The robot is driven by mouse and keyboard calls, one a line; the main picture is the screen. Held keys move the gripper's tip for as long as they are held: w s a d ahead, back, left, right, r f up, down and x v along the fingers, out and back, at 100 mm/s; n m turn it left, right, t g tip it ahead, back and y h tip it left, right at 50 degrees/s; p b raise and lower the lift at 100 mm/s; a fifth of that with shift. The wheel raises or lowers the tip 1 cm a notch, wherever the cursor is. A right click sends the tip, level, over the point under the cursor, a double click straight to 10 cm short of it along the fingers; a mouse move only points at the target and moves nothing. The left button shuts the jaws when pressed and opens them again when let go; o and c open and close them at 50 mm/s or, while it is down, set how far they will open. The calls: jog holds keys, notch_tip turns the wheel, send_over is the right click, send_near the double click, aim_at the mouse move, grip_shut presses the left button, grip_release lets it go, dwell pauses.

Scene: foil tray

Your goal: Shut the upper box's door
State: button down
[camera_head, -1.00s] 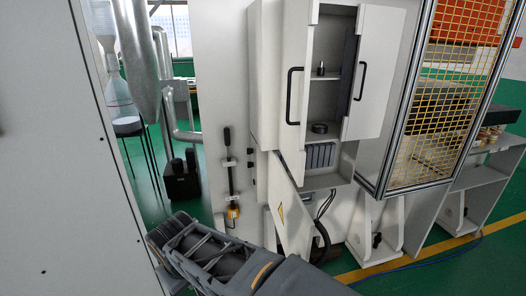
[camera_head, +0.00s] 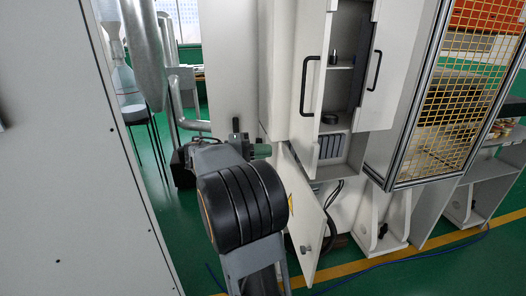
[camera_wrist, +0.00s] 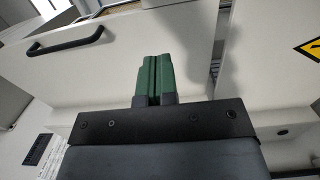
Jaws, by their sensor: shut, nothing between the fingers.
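The upper box is a white cabinet (camera_head: 357,172) with its front open. Its left door (camera_head: 313,40), with a black bar handle (camera_head: 308,85), is swung out. Its right door (camera_head: 391,60), with another black handle (camera_head: 374,70), also stands open. My gripper (camera_head: 266,150) has green fingers that are shut and empty. In the head view it is left of the left door's lower part. In the wrist view the fingertips (camera_wrist: 153,62) point at a white panel (camera_wrist: 105,62) with a black handle (camera_wrist: 65,42); I cannot tell whether they touch it.
Below, a lower box's door (camera_head: 303,220) with a yellow warning sign (camera_head: 291,203) hangs open. The sign also shows in the wrist view (camera_wrist: 310,48). A yellow mesh guard (camera_head: 450,110) stands right. A large grey panel (camera_head: 80,200) fills the left.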

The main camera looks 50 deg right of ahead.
aim_at(309, 148)
jog(key=p+x, duration=0.2)
jog(key=x, duration=0.8)
jog(key=shift+s+d, duration=0.15)
jog(key=shift+s, duration=0.1)
